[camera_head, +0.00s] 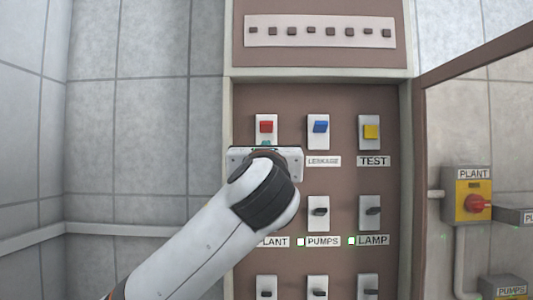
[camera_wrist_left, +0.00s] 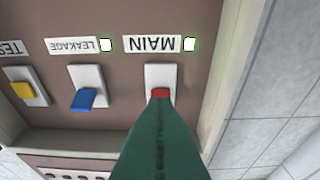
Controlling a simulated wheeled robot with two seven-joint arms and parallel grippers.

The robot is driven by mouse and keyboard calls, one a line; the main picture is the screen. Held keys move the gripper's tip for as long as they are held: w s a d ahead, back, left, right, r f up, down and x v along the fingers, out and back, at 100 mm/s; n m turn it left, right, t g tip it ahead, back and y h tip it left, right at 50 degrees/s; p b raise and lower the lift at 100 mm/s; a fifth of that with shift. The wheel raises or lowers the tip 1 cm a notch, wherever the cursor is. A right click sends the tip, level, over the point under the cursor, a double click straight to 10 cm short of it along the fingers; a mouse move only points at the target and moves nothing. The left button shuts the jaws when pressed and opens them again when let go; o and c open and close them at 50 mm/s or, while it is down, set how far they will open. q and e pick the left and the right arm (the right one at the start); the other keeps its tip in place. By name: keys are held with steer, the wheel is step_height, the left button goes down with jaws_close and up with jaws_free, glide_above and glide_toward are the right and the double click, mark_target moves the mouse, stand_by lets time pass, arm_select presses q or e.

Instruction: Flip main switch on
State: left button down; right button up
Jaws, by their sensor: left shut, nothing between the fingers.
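The red main switch (camera_head: 266,127) sits on a white plate at the top left of the brown panel. In the wrist view, which is upside down, its red lever (camera_wrist_left: 160,93) shows just beyond my green fingertips, under the MAIN label (camera_wrist_left: 152,44). The arm hides the label in the head view. My right gripper is not in view.
The blue leakage switch (camera_head: 320,127) and the yellow test switch (camera_head: 371,132) are to the right. More black switches (camera_head: 319,212) are below. An open door (camera_head: 475,60) stands at the right. The tiled wall (camera_head: 140,110) at left is clear.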

arm_select(q)
steer(key=s, duration=0.2)
steer(key=s+b, duration=0.2)
steer(key=s, duration=0.1)
steer(key=shift+s+a+r, duration=0.2)
steer(key=shift+s+r, duration=0.15)
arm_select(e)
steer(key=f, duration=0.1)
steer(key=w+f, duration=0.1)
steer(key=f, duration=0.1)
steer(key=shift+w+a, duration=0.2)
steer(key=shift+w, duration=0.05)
arm_select(q)
steer(key=shift+s, duration=0.1)
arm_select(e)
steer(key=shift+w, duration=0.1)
